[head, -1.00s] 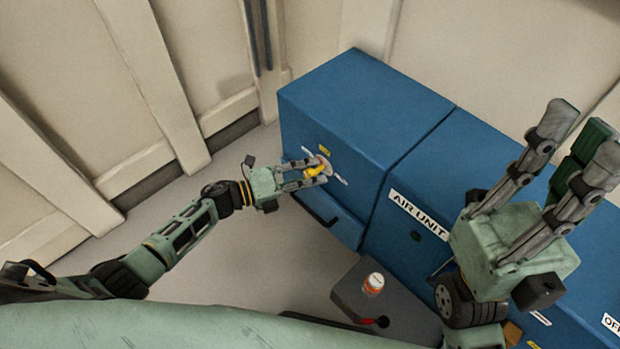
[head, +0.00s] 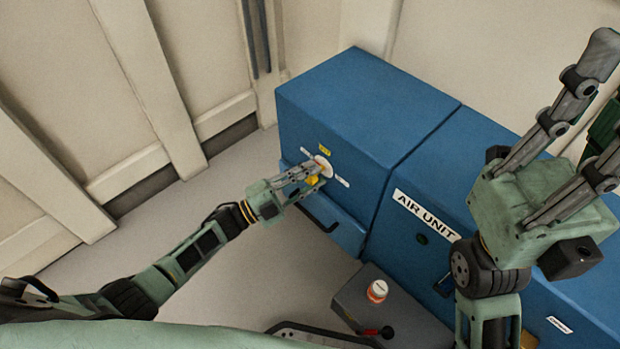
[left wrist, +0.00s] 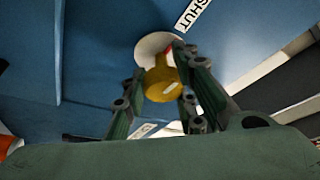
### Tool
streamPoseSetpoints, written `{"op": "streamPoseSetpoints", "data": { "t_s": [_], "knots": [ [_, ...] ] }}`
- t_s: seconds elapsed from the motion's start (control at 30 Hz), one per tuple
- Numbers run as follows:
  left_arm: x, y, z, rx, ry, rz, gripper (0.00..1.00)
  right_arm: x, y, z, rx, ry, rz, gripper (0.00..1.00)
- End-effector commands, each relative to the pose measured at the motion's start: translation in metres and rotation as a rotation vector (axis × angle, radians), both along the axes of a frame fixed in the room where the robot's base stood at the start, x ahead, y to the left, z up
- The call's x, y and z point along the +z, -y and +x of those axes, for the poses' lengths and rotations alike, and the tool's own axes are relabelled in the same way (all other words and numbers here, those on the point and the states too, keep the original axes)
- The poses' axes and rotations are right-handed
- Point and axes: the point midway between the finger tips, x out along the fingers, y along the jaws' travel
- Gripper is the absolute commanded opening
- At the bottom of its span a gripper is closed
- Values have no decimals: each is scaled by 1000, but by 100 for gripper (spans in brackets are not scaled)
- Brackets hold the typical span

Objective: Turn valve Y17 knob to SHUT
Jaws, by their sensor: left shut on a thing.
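The yellow valve knob (head: 312,181) sits on a round white plate (head: 324,167) on the front of the blue cabinet. My left gripper (head: 308,176) is shut on the knob, its fingers on either side and partly hiding it. In the left wrist view the knob (left wrist: 163,82) shows a short pale mark on its face. The SHUT label (left wrist: 193,12) is at the upper right of the plate there. A yellow tag (head: 324,149) is above the plate, too small to read. My right gripper (head: 598,112) is open and empty at the right, its fingers partly cut off.
The blue AIR UNIT cabinet (head: 440,190) adjoins the valve cabinet on the right. A drawer-like front with a dark handle (head: 318,213) is below the knob. A grey box (head: 400,315) carries an orange-and-white container (head: 377,291). Floor left of the cabinet is clear.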

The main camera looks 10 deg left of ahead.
Motion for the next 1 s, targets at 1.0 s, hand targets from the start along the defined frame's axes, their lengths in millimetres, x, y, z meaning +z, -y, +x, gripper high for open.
{"op": "streamPoseSetpoints", "data": {
  "t_s": [1.0],
  "knots": [
    [-7,6,-7,-12,-98,-126,38,4,0,-3,0,24,0,0]
  ]
}}
